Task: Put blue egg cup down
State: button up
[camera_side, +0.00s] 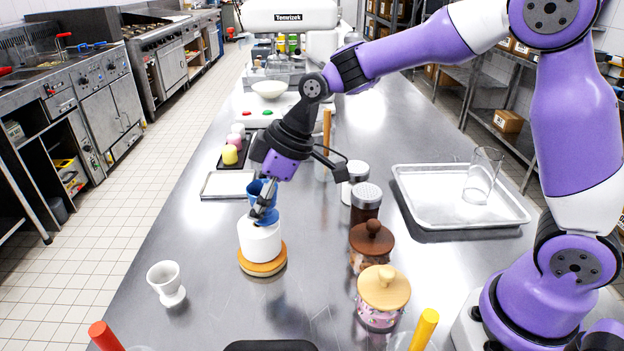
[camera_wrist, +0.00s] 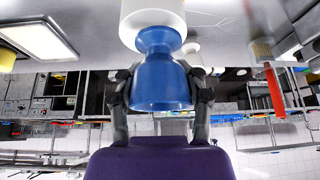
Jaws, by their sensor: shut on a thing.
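The blue egg cup (camera_side: 256,188) is held between the fingers of my gripper (camera_side: 263,205), which partly hide it in the side view. In the wrist view the blue egg cup (camera_wrist: 163,86) sits between both fingertips (camera_wrist: 160,95), its foot toward a white cylinder. The white cylinder (camera_side: 260,243) stands on a round wooden coaster (camera_side: 262,268); it also shows in the wrist view (camera_wrist: 150,14). The egg cup's foot is at the cylinder's top; I cannot tell whether they touch.
A white egg cup (camera_side: 166,284) stands front left. Lidded jars (camera_side: 383,288) and a shaker (camera_side: 366,203) stand to the right, with a metal tray (camera_side: 432,215) holding a glass (camera_side: 482,175) beyond. A small pale tray (camera_side: 227,184) lies behind left.

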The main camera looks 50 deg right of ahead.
aim_at(249, 335)
jog(key=s+a+n+g+y, duration=0.2)
jog(key=s+a+n+g, duration=0.1)
jog(key=s+a+n, duration=0.55)
jog(key=shift+m, duration=0.85)
jog(key=f, duration=0.3)
jog(key=a+f, duration=0.1)
jog(key=f, duration=0.2)
jog(key=a+f, duration=0.1)
jog(key=f, duration=0.3)
jog(key=shift+s+a, duration=0.2)
jog(key=shift+s, duration=0.1)
jog(key=shift+f, duration=0.1)
jog(key=o, duration=1.2)
jog(key=shift+o, duration=0.2)
